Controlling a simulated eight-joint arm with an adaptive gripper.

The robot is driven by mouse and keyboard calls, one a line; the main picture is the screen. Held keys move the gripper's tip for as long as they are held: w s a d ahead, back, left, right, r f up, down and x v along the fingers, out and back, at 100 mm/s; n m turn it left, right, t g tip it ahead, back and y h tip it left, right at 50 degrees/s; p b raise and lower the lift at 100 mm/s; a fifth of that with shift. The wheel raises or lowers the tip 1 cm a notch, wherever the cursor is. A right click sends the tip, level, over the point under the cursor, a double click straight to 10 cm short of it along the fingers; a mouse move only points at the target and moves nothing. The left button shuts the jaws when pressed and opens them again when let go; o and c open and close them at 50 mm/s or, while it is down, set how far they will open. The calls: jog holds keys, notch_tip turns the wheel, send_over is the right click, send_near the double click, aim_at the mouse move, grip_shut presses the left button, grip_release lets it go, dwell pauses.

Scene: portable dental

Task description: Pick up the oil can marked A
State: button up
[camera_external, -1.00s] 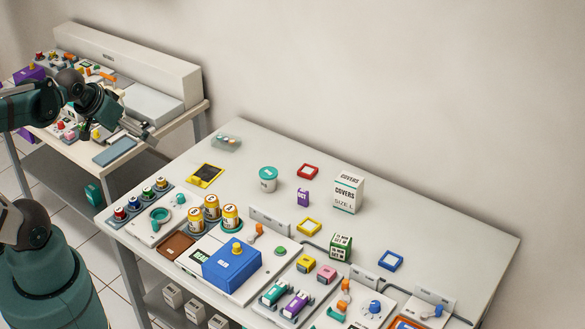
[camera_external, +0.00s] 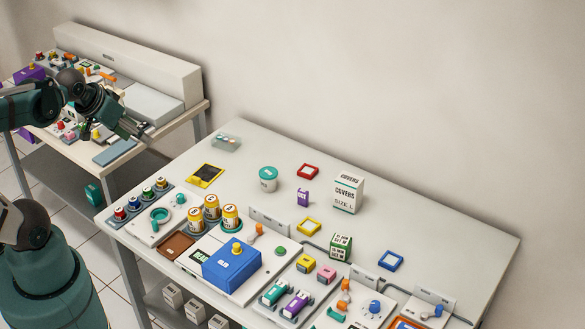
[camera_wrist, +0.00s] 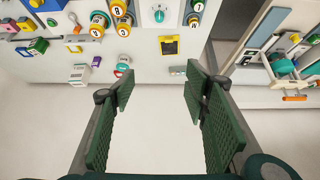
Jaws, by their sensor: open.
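Three yellow-and-white oil cans stand close together at the left of the near table: a left can (camera_external: 195,220), a rear can (camera_external: 211,206) and a right can (camera_external: 230,217).
Around the cans are a blue box (camera_external: 232,266), a brown tray (camera_external: 175,246), a row of small colored-cap jars (camera_external: 141,201) and a yellow-framed pad (camera_external: 206,175). A covers box (camera_external: 348,193) and teal-lidded tub (camera_external: 268,179) stand behind. The table's back right is clear.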

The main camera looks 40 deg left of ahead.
jog(key=w+d+m, duration=0.1)
jog(key=m+g+h+b, duration=0.2)
jog(key=m+g+h, duration=0.4)
jog(key=m, duration=1.1)
send_over(228, 207)
jog(key=a, duration=0.2)
jog(key=shift+g+y, duration=0.5)
jog(key=shift+y, duration=0.2)
jog(key=shift+f, duration=10.6)
jog(key=shift+x, duration=1.3)
jog(key=shift+s+f, duration=0.1)
jog(key=shift+b+x, duration=0.85)
jog(key=shift+x, duration=1.65)
jog(key=shift+a, duration=0.1)
